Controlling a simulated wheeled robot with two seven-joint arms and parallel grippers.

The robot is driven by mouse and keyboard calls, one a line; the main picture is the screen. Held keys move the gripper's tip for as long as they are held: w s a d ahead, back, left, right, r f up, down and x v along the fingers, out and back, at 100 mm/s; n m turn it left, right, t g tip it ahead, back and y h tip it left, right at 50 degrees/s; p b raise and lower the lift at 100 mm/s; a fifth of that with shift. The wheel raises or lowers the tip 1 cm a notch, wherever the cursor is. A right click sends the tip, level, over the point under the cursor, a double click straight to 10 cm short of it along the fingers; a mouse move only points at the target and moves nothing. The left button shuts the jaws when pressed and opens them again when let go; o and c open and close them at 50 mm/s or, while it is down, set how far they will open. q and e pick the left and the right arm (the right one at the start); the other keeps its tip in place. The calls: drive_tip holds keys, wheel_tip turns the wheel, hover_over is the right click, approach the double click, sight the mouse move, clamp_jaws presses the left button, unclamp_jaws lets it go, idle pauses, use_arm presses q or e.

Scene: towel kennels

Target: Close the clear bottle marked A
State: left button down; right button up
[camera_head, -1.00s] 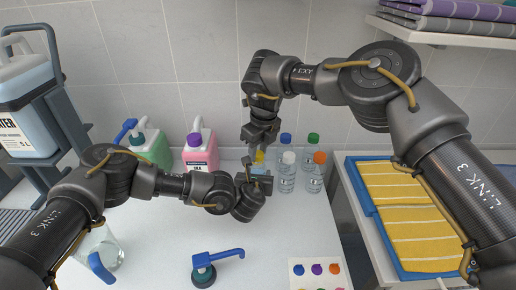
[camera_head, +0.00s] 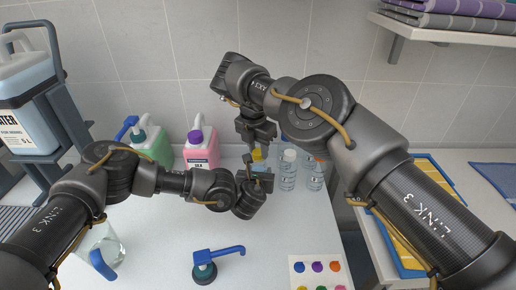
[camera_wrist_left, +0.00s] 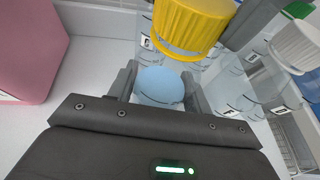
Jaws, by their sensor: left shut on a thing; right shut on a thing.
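A small bottle with light blue contents (camera_wrist_left: 160,86) is between the fingers of my left gripper (camera_head: 259,176), which is shut on it. The left gripper also shows in the left wrist view (camera_wrist_left: 160,92). A yellow cap (camera_head: 257,153) is in my right gripper (camera_head: 257,145), which is shut on it from above. The cap looms large in the left wrist view (camera_wrist_left: 190,25), at the top of the bottle. I cannot tell whether cap and bottle touch. The held bottle's letter is hidden.
Pink (camera_head: 200,150) and green (camera_head: 158,150) jugs stand at the back left.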

drive_tip(key=o, duration=0.9)
drive_tip(key=shift+r, duration=0.1)
drive_tip(key=shift+r, duration=2.2)
drive_tip(key=shift+c, duration=0.2)
